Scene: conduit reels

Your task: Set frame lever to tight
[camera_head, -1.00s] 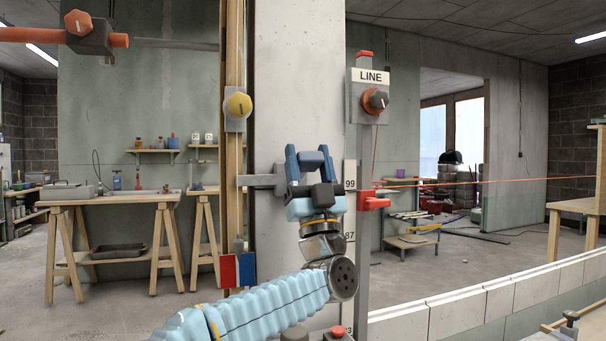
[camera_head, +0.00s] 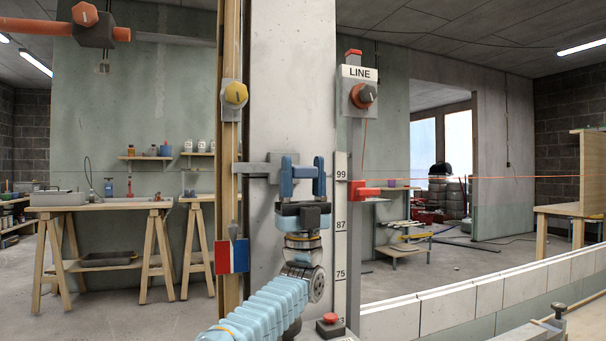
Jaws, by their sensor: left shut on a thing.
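The grey frame lever (camera_head: 252,170) appears to be the arm reaching right from the wooden post (camera_head: 229,130) across the concrete column. My left gripper (camera_head: 303,168) is at its right end, in front of the column, with its blue fingers pointing up. It is shut on a short blue-grey bar between the fingers, which looks like the lever's handle. The fingers partly hide where the bar meets the arm. No loose or tight marking is readable. My right gripper is not in view.
A post with a LINE sign (camera_head: 356,72), a dark knob (camera_head: 362,95) and a red slider (camera_head: 367,192) stands close right of the gripper. A low block wall (camera_head: 450,310) runs at right.

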